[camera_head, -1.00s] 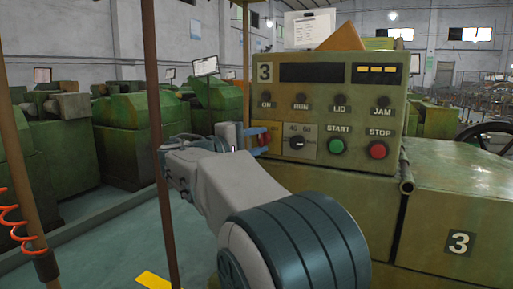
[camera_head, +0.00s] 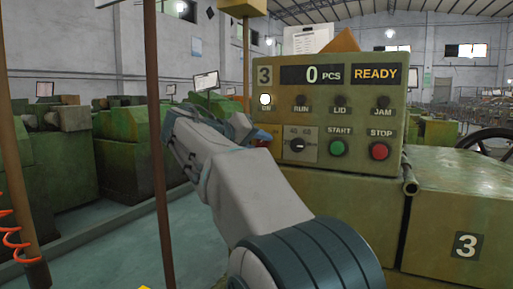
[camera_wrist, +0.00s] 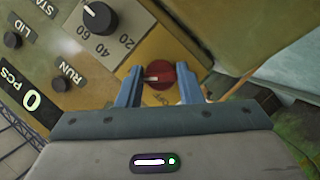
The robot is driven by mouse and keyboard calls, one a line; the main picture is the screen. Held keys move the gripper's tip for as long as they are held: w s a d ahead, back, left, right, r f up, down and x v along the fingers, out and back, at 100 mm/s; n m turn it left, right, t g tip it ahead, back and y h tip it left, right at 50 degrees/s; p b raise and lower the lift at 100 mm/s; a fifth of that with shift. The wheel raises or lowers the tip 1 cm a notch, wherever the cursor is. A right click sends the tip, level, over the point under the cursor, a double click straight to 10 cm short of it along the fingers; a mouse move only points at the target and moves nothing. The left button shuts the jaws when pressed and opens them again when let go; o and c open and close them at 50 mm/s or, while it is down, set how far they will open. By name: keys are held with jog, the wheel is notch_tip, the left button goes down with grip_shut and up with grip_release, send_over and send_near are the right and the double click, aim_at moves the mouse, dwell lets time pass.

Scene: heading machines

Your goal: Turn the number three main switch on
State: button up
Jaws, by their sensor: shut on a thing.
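The number three panel (camera_head: 330,165) carries a red main switch (camera_head: 262,144) at its lower left, mostly hidden behind my gripper (camera_head: 258,134). In the wrist view the red round switch (camera_wrist: 160,74) sits on a yellow plate, between the two blue fingers of my gripper (camera_wrist: 160,86). The fingers are closed on its sides. The ON lamp (camera_head: 265,99) glows white. The display (camera_head: 312,74) reads "0 PCS" and the sign beside it reads READY (camera_head: 376,74).
A thin brown post (camera_head: 157,130) rises left of my arm. More green machines stand behind.

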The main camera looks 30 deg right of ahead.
jog(key=shift+f+m, duration=0.1)
jog(key=shift+m, duration=0.2)
dwell(0.4)
jog(key=o, duration=1)
jog(key=p+v, duration=0.3)
jog(key=v, duration=1.1)
jog(key=shift+s+d, duration=0.1)
